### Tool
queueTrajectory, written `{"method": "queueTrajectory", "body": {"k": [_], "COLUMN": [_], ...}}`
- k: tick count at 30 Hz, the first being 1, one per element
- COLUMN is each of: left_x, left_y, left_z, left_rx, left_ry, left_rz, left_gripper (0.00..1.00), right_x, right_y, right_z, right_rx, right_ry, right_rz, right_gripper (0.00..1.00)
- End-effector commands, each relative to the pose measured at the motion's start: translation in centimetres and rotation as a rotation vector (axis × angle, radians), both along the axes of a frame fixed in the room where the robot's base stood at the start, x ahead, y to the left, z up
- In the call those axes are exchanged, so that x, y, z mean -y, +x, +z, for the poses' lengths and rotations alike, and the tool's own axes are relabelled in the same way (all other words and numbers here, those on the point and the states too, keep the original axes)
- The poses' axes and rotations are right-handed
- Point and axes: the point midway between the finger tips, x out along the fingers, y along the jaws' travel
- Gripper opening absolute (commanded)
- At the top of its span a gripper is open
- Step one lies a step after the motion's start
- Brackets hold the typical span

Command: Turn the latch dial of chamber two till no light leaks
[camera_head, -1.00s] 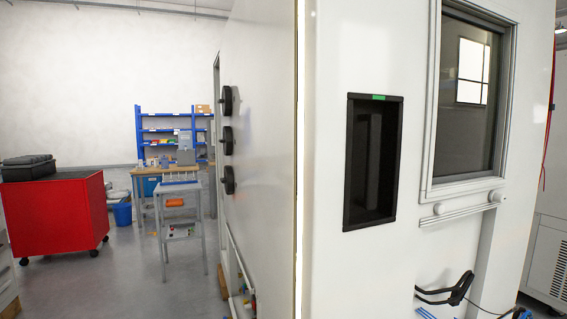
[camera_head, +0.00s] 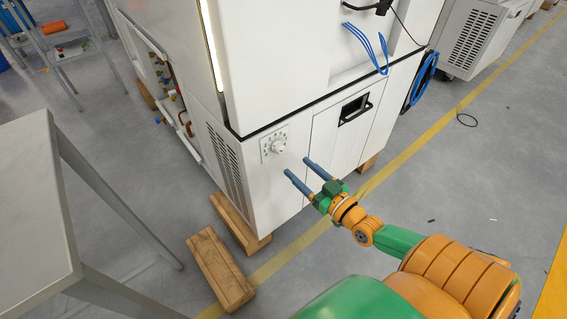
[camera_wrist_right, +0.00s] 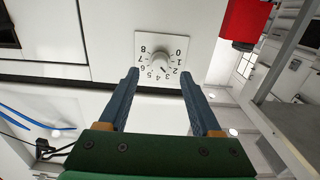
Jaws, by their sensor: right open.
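The latch dial (camera_head: 276,144) is a white round knob on a square plate, low on the front of the white chamber (camera_head: 290,60). In the right wrist view the dial (camera_wrist_right: 160,57) shows numbers 0 to 8 around it; a small dark mark on the knob seems to point near 2 or 3. A bright strip of light (camera_head: 211,45) shows along the chamber's upright door edge. My right gripper (camera_head: 297,166) is open and empty, its blue fingers pointing at the dial from a short way off. In the wrist view the fingers (camera_wrist_right: 160,74) lie either side below the knob. My left gripper is out of view.
A grey table (camera_head: 35,200) stands at the left. Wooden blocks (camera_head: 220,268) lie on the floor under and before the chamber. A black recessed handle (camera_head: 355,107) is right of the dial. Blue cables (camera_head: 372,48) hang above it. Open floor lies at right.

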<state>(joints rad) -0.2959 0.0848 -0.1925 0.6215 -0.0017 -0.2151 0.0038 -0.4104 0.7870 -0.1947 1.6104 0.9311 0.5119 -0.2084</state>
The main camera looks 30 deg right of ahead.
Motion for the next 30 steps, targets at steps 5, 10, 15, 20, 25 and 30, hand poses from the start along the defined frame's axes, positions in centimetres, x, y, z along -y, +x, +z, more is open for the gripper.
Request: {"method": "queueTrajectory", "body": {"k": [5, 10, 15, 20, 25, 30], "left_x": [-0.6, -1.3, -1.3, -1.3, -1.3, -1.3], "left_y": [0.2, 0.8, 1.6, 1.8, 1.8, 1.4], "left_z": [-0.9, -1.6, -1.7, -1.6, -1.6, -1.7], "left_rx": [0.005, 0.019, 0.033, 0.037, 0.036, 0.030], "left_ry": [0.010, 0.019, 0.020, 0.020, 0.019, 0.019], "left_rz": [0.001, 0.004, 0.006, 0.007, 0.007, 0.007], "left_gripper": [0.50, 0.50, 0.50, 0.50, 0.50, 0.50], "right_x": [-0.3, -0.5, -0.6, -0.6, -0.6, -0.6], "right_y": [3.1, 6.0, 7.0, 7.1, 7.0, 7.0], "right_z": [0.7, 0.6, 0.7, 0.7, 0.7, 0.7], "right_rx": [0.023, 0.017, 0.013, 0.012, 0.012, 0.012], "right_ry": [0.008, 0.007, 0.008, 0.007, 0.007, 0.007], "right_rz": [0.001, 0.001, 0.002, 0.002, 0.002, 0.002], "right_gripper": [0.65, 0.65, 0.65, 0.65, 0.36, 0.00]}}
